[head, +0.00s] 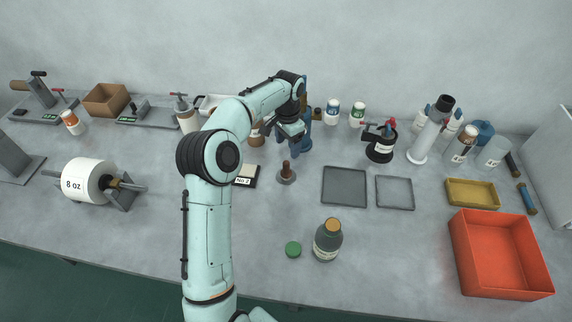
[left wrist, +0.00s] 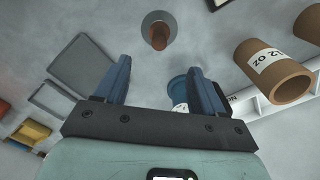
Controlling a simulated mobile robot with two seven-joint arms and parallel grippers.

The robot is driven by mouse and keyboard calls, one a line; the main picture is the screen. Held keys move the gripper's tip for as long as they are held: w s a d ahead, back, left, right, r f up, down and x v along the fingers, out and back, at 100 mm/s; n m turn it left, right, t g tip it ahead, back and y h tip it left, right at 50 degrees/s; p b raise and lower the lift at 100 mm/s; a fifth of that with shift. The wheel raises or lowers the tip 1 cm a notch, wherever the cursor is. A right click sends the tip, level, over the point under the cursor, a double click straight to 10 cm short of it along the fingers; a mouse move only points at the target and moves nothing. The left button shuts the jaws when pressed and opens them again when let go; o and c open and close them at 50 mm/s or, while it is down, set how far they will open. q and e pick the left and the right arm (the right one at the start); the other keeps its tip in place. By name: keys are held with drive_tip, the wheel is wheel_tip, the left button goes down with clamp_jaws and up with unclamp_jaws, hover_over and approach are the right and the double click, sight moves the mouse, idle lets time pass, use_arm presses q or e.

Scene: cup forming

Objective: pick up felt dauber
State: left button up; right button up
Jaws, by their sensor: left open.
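What looks like the felt dauber (head: 286,174) stands upright on the bench, a brown handle on a round grey base. It also shows in the left wrist view (left wrist: 158,36), at the top, beyond the fingertips and roughly midway between them. My left gripper (head: 297,131) is above and behind it in the head view, apart from it. In the left wrist view the two blue fingers (left wrist: 158,68) are spread with nothing held between them. My right gripper is not in view.
A black-and-white pad (head: 246,175) lies left of the dauber and a grey tray (head: 344,187) right of it. A dark bottle (head: 328,241) and green cap (head: 293,249) are in front. Cardboard-coloured cups (left wrist: 275,72) stand close by in the wrist view.

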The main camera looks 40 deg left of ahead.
sight(287, 169)
use_arm(q)
drive_tip(key=f, duration=0.6)
drive_tip(key=shift+s+d+f+b, duration=0.1)
drive_tip(key=shift+s+f+b, duration=0.15)
drive_tip(key=shift+s+b, duration=0.15)
drive_tip(key=shift+w+f, duration=0.1)
drive_tip(key=shift+f, duration=0.45)
wheel_tip(287, 169, down, 5)
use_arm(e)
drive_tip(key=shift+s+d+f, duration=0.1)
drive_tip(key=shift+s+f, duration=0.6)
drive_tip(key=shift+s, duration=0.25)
use_arm(q)
drive_tip(key=c, duration=1.1)
drive_tip(key=shift+c, duration=0.2)
drive_tip(key=shift+r, duration=0.1)
